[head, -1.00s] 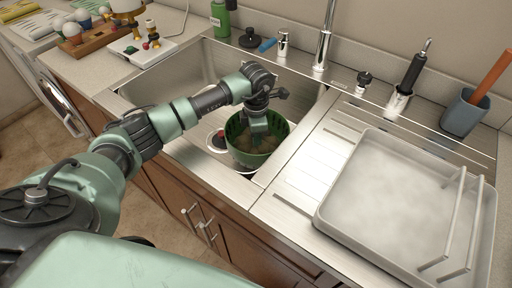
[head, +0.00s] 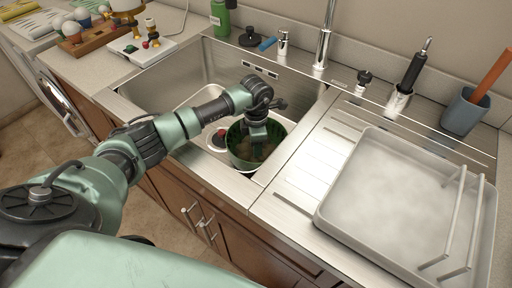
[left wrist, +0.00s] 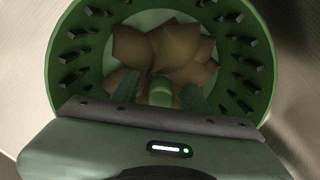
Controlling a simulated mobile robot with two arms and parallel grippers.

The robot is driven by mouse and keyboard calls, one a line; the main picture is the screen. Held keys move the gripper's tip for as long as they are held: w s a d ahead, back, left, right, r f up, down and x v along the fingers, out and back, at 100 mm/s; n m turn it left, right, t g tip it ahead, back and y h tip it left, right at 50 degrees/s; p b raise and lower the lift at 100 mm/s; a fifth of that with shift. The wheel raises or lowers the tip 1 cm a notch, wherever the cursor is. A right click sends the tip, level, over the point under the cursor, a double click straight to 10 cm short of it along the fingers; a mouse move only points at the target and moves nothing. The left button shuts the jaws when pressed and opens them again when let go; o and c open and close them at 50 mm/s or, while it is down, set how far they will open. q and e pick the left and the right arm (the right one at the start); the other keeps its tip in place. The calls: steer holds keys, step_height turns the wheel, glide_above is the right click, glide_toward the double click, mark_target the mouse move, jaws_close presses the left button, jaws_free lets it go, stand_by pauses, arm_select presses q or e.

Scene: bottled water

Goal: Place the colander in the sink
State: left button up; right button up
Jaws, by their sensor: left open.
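The green colander (head: 240,155) is inside the basin of the sink (head: 180,128), near its front right corner. The left wrist view looks down into the colander (left wrist: 62,62), which has slotted walls and holds brown, angular pieces (left wrist: 180,50). My left gripper (head: 256,146) reaches down over the colander with its fingers inside the rim. The same left gripper (left wrist: 160,92) shows open in the left wrist view, its fingers above the brown pieces. I cannot tell whether the colander's base touches the basin floor. My right gripper is not in view.
A white tray (head: 400,190) with a rack lies on the drainboard to the right. The faucet (head: 324,35), a soap dispenser (head: 283,42) and a blue cup (head: 466,112) stand along the back. A wooden egg holder (head: 88,40) is on the left counter.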

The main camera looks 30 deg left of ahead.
arm_select(q)
steer(key=shift+r, duration=0.4)
step_height(320, 180, up, 12)
steer(key=shift+f+b, duration=0.2)
steer(key=shift+b, duration=0.2)
